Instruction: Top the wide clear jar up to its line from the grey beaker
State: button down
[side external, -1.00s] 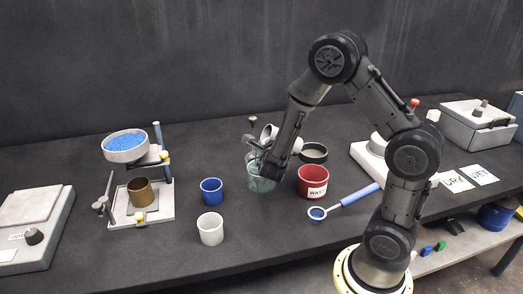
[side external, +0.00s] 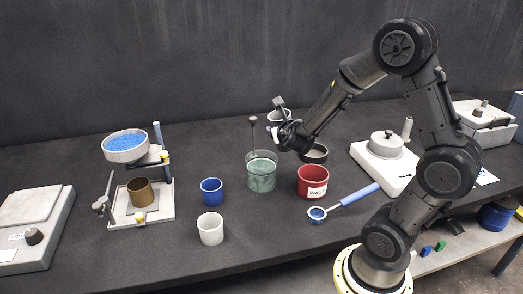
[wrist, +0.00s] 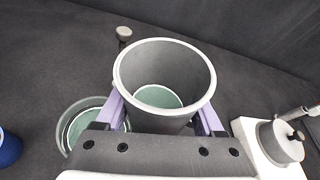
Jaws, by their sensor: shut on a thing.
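The wide clear jar (side external: 262,178) stands upright on the bench with greenish material filling most of it; its line cannot be made out clearly. It also shows in the wrist view (wrist: 72,125), left of my gripper. My gripper (wrist: 161,115) is shut on the grey beaker (wrist: 165,52), one purple finger on each side. The beaker is about upright, with a little greenish material at its bottom. In the side view, the beaker (side external: 279,115) and my gripper (side external: 283,130) are up behind and right of the jar, apart from it.
A blue-handled scoop (side external: 343,203) lies in front. Blue (side external: 211,192) and white (side external: 210,230) cups stand left. A balance (side external: 385,165) is at right.

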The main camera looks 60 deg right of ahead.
jog(key=shift+s+d+f+m+y, duration=0.15)
jog(key=shift+s+d+m+y, duration=0.15)
jog(key=shift+s+m, duration=0.3)
jog(key=shift+w+a+r+m+t, duration=0.1)
jog(key=shift+r+m+t, duration=0.1)
jog(key=shift+r, duration=0.55)
jog(key=shift+w+r+m+t, duration=0.1)
jog(key=shift+r+m+t, duration=0.1)
jog(key=shift+r, duration=0.55)
jog(key=w+a+f+n+t+y, duration=0.2)
jog(key=w+a, duration=0.3)
jog(key=a, duration=0.7)
jog(key=w+a+f+n+t+y, duration=0.1)
jog(key=w+a+f+n+y, duration=0.3)
jog(key=a, duration=0.7)
jog(key=shift+w+a+f+t, duration=0.4)
jog(key=shift+w+f, duration=0.05)
jog(key=shift+w, duration=0.35)
